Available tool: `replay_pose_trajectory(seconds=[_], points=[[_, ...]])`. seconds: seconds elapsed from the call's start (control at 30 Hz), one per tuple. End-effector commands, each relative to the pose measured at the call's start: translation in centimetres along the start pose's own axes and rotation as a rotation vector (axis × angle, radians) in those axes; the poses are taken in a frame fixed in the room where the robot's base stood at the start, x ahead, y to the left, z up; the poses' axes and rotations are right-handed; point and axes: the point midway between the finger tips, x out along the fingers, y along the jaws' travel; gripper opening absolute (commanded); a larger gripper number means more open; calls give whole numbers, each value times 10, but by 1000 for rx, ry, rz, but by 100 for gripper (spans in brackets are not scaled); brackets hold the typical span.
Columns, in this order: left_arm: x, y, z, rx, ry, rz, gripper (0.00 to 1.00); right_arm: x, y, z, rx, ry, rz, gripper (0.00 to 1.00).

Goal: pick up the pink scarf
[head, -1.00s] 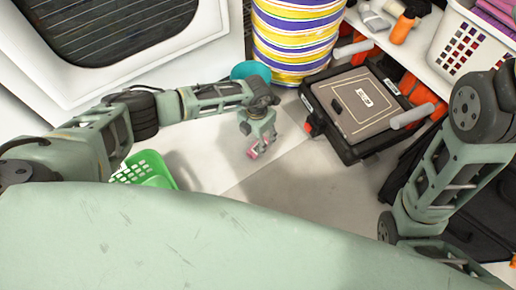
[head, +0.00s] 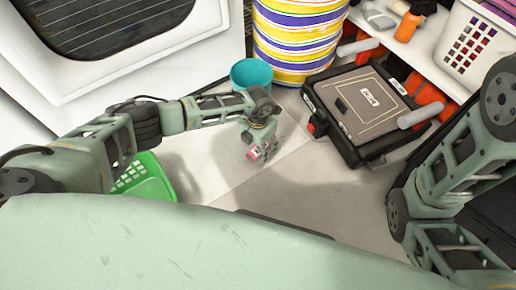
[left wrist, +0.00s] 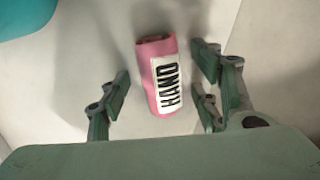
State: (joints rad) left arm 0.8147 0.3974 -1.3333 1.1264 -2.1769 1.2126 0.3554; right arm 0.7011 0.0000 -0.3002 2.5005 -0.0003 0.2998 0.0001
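A small pink item (left wrist: 158,75) with a white label reading "HAND" lies on the pale floor in the left wrist view. It looks more like a tube or roll than an obvious scarf. Folded pink-purple cloth (head: 503,10) shows in the white basket at top right. My right arm is at the right; its gripper is not in view.
A teal bucket (head: 251,73) and a striped yellow-purple-white drum (head: 297,40) stand behind the left gripper. A black case (head: 322,127) lies to its right. A green basket (head: 150,172) is to the left. A white basket (head: 470,40) sits on a shelf. Floor around the item is clear.

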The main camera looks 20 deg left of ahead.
Motion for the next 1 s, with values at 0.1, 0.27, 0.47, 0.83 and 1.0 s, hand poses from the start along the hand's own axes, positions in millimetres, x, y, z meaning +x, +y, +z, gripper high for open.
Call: replay_pose_trajectory(seconds=[0.1, 0.27, 0.47, 0.83, 1.0], points=[[0, 0, 0, 0, 0, 0, 45, 0, 0, 0, 0, 0, 0, 40], [0, 0, 0, 0, 0, 0, 31, 0, 0, 0, 0, 1, 0, 40], [0, 0, 0, 0, 0, 1, 13, 0, 0, 0, 0, 0, -1, 40], [-5, 1, 0, 0, -1, 1, 12, 4, 1, 1, 0, 0, 0, 40], [-19, 1, 0, 0, -1, 1, 12, 15, 3, 6, 0, -1, 0, 40]])
